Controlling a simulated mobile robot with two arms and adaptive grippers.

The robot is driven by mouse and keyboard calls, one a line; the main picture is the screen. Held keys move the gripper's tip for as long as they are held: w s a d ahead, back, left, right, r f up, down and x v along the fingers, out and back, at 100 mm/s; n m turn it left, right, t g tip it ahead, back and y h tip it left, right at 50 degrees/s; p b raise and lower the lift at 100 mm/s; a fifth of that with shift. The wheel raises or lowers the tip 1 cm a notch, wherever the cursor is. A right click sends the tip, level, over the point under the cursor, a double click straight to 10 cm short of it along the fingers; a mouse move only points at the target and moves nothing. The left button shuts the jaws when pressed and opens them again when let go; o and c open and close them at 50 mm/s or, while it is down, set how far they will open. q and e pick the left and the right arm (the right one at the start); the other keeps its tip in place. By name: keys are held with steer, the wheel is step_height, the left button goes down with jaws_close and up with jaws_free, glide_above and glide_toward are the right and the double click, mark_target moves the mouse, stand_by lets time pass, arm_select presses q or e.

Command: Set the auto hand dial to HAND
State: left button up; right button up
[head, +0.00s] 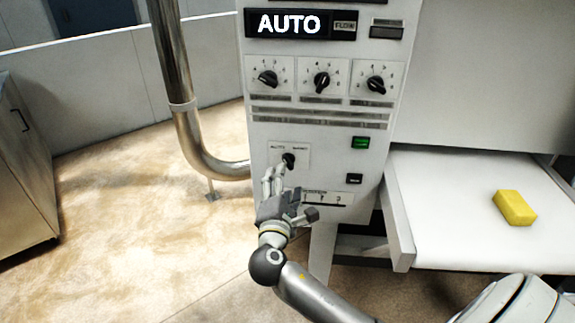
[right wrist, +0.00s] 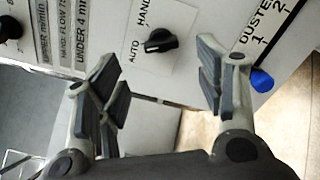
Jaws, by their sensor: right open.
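The auto hand dial (head: 289,160) is a small black knob on a white plate low on the grey control panel. The display (head: 288,24) at the panel's top reads AUTO. In the right wrist view the dial (right wrist: 160,40) shows beside the printed words AUTO and HAND; its pointer seems turned toward AUTO. My right gripper (head: 274,178) is just below and left of the dial in the head view, partly over its plate. In the right wrist view its fingers (right wrist: 150,72) are spread apart and empty, with the dial beyond and between them. My left gripper is out of view.
Three black knobs (head: 322,81) sit higher on the panel. A green button (head: 360,142) and a black button (head: 354,179) are right of the dial. A blue knob (right wrist: 262,80) is near the right finger. A steel pipe (head: 178,90) stands left; a yellow sponge (head: 514,208) lies right.

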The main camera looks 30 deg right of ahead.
mark_target(288, 165)
steer(key=p+x, duration=0.1)
steer(key=x, duration=0.5)
steer(key=shift+w+d, duration=0.4)
steer(key=shift+w, duration=0.15)
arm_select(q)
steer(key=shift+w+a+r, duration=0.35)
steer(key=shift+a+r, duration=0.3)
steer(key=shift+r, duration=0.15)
arm_select(e)
steer(key=c, duration=1)
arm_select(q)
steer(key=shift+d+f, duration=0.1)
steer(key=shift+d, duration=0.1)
arm_select(e)
steer(key=shift+f, duration=0.1)
